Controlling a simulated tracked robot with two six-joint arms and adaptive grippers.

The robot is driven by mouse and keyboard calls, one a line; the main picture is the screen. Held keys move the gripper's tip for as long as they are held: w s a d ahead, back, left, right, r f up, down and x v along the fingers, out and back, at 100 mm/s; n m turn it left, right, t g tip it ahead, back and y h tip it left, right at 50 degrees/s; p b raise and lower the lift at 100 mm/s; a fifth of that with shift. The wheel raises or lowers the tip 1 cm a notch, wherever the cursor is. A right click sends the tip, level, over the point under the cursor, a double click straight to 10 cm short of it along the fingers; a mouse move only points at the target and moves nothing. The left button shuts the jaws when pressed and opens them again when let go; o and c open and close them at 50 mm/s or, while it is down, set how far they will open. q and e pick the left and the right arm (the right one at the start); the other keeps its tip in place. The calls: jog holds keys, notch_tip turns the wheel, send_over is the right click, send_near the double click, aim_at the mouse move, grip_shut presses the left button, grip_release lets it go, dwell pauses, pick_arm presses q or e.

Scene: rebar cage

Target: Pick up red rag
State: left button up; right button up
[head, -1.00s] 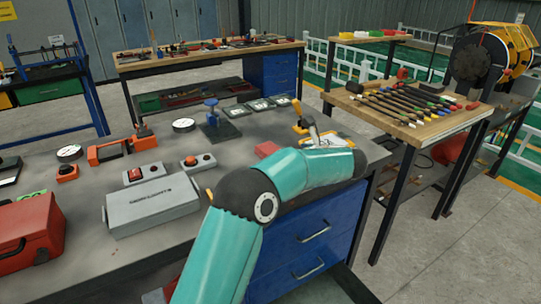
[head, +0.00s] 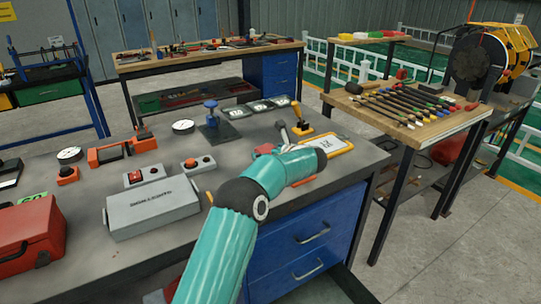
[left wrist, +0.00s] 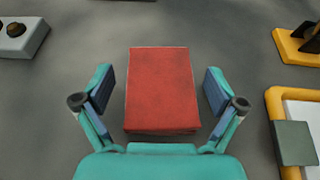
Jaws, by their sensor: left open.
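The red rag (left wrist: 162,90) is a folded, flat red block on the grey workbench. In the left wrist view it lies between the two spread fingers of my left gripper (left wrist: 159,95), with a gap on each side. In the head view only a part of the red rag (head: 265,149) shows behind my teal left arm. My left gripper (head: 284,137) is open and empty, mostly hidden behind the arm in that view. My right gripper is not in view.
A grey button box (head: 196,166), a grey case (head: 152,207) and a red toolbox (head: 29,235) are to the left. Bare bench surrounds the rag.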

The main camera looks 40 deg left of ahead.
pick_arm(q)
jog(key=c, duration=1.2)
jog(key=shift+r, duration=0.1)
